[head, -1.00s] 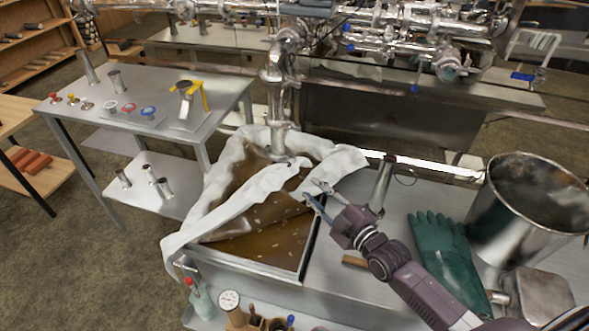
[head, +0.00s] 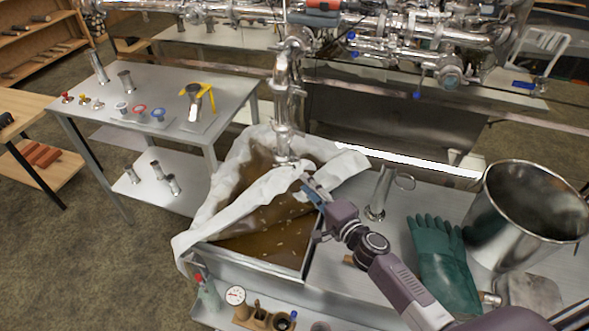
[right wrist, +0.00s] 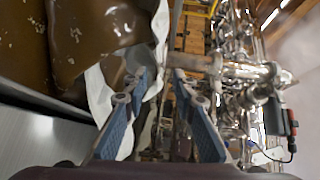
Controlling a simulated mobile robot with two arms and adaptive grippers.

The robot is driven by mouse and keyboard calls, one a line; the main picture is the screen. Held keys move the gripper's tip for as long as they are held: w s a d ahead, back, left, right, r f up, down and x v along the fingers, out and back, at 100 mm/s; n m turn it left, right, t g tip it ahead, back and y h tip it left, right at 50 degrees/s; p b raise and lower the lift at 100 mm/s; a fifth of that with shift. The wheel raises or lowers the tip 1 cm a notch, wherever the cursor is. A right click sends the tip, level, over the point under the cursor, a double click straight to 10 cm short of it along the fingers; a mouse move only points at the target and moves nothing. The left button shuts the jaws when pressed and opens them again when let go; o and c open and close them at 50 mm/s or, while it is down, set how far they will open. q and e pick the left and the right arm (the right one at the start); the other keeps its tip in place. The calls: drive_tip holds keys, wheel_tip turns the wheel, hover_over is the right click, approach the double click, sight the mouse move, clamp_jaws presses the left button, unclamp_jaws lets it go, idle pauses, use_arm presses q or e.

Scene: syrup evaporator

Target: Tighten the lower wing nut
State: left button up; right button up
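A polished vertical pipe (head: 284,105) comes down over the white filter cloth (head: 230,215), with clamp joints along it. A lower clamp (head: 285,157) sits near its bottom end, just above the cloth. I cannot make out the wing nut itself at this size. My right gripper (head: 306,181) is beside and slightly below this lower clamp, over the cloth edge; contact is not clear. In the right wrist view its two blue fingers (right wrist: 160,78) are apart, with nothing clearly held between them. My left gripper is not in view.
A pan of brown syrup (head: 262,240) lies under the cloth. To the right are a metal tube (head: 380,190), green gloves (head: 442,262) and a large steel pot (head: 525,215). A side table (head: 170,90) holds fittings. Horizontal pipework (head: 400,25) crosses above.

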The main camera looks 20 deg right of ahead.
sight(290, 165)
drive_tip(key=x, duration=0.7)
drive_tip(key=shift+w, duration=0.35)
drive_tip(key=shift+a, duration=0.1)
clamp_jaws()
